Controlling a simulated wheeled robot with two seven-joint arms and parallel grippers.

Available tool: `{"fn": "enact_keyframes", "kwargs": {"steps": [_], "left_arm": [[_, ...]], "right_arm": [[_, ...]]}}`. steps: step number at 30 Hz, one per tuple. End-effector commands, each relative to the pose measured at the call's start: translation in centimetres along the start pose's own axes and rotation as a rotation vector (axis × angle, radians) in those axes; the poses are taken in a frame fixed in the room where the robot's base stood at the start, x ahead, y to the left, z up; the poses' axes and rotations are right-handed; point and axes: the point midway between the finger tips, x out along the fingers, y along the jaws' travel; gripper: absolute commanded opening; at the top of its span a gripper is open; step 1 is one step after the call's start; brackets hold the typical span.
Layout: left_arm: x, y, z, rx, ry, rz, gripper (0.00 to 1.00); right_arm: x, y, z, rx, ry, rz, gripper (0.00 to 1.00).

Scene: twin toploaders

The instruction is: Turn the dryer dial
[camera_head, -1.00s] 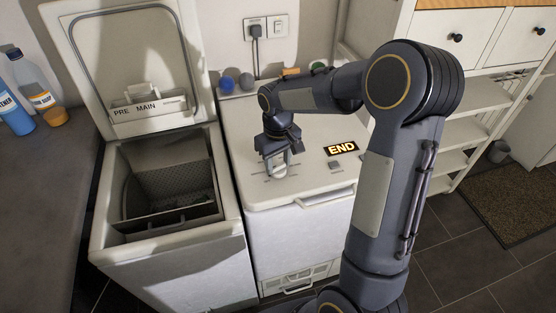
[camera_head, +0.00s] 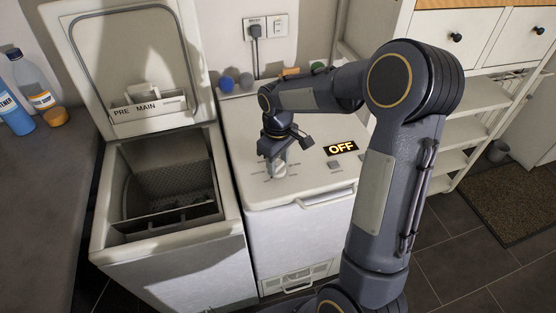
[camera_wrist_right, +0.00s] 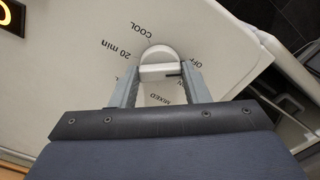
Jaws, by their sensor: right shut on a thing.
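The dryer dial (camera_wrist_right: 158,55) is a round white knob with a raised bar, on the dryer's top panel. In the wrist view, a dark mark shows at the bar's right end, and the labels COOL, 20 min, OFF and MIXED surround the dial. My right gripper (camera_wrist_right: 161,82) is shut on the dial's bar, one finger at each end. In the head view the same gripper (camera_head: 279,164) points down at the dial and partly hides it. The dryer display (camera_head: 341,147) reads OFF. My left gripper is not in view.
The washer (camera_head: 165,255) on the left has its lid (camera_head: 130,45) raised and its drum opening uncovered. A small grey button (camera_head: 335,165) sits below the display. Bottles (camera_head: 38,90) stand on the left counter.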

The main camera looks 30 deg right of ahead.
Motion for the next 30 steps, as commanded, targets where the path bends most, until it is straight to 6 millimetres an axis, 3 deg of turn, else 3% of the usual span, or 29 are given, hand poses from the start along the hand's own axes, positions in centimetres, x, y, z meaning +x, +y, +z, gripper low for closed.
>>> {"fn": "enact_keyframes", "kwargs": {"steps": [2,3,8,19,30], "left_arm": [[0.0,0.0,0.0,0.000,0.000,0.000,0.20],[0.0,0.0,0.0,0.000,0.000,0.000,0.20],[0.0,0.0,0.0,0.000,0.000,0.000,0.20],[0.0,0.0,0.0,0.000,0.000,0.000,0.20],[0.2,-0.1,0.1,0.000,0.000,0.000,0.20]], "right_arm": [[0.0,0.0,0.0,-0.003,0.001,0.001,0.19],[0.0,0.0,0.0,-0.003,0.001,0.002,0.43],[0.0,0.0,0.0,-0.002,0.000,0.001,0.64],[-0.7,0.0,-0.1,-0.001,0.001,0.001,0.64],[-6.6,0.0,-0.1,-0.001,0.004,0.003,0.64]]}}
